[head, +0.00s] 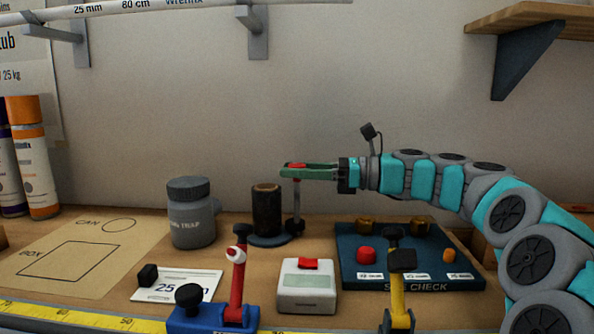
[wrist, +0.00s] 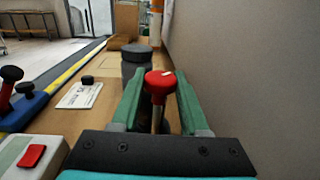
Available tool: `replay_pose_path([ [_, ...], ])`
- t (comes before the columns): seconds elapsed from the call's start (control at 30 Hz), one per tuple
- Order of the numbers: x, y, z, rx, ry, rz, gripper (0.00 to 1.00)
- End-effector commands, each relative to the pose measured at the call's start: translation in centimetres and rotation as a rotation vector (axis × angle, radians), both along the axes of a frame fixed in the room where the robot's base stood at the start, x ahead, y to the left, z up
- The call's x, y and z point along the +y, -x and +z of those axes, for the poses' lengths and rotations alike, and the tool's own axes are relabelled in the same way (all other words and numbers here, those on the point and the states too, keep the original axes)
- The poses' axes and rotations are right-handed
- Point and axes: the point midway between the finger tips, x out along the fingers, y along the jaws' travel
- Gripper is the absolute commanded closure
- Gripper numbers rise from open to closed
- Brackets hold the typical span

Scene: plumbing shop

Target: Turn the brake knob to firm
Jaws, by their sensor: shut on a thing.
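My gripper (head: 296,172) has green fingers and reaches in from the right in the head view. It is shut on a red knob (head: 297,166) at the top of a thin upright metal rod (head: 297,203). In the wrist view the red knob (wrist: 160,83) sits between the two fingers and carries a small white mark. The rod stands on a dark foot beside a dark brown cylinder (head: 266,208) on a round base. I cannot read any firm or soft marking by the knob.
A grey jar (head: 191,212) stands left of the cylinder. A blue panel (head: 360,262) with several buttons lies to the right. In front are a red lever (head: 237,285) on a blue base, a white box (head: 307,287) and a yellow lever (head: 398,292). The wall is close behind.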

Motion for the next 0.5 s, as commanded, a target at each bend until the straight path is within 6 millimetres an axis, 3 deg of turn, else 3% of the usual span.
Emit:
replay_pose_path([
  [0.33,0.03,0.0,-0.03,0.001,0.0,0.002,1.0],
  [0.37,0.03,0.0,-0.03,0.001,0.0,0.002,0.54],
  [0.5,0.03,0.0,0.0,0.001,0.0,0.001,0.38],
])
